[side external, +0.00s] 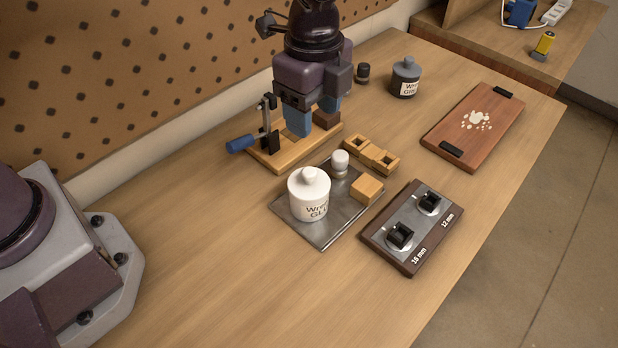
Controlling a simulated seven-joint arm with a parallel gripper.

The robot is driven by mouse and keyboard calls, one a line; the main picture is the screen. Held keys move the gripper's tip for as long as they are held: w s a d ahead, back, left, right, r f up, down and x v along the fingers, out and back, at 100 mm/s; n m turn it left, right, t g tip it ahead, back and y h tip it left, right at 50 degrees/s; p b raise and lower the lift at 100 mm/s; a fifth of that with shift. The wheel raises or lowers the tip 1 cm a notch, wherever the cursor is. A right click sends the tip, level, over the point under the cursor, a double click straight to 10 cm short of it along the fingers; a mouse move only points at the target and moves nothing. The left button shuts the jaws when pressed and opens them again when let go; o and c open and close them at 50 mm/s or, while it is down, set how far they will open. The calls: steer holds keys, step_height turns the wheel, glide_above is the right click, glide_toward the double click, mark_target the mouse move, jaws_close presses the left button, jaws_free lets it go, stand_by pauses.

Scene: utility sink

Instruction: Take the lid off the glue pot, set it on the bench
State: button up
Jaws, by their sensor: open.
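A white glue pot (310,207) with a printed label stands upright on a metal tray (323,236). Its white lid (309,181), with a round knob, sits on top of it. A second, dark grey pot (404,84) with a similar label and a knobbed lid stands at the back of the bench (230,245). My gripper (314,115) points down with its blue fingers apart, over the wooden clamp board behind the white pot. It is apart from both pots. A brown block (327,119) shows near the fingers; I cannot tell whether they touch it.
A toggle clamp with a blue handle (240,144) stands left of my gripper. The tray also holds a small white jar (340,161) and a wooden block (367,190). A black-knobbed panel (415,225) and a wood board (460,140) lie right. The front left bench is clear.

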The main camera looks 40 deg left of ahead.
mark_target(309, 171)
steer(key=shift+m, duration=0.4)
steer(key=f, duration=1.3)
steer(key=shift+s+a, duration=0.2)
steer(key=shift+a, duration=0.05)
steer(key=c, duration=1)
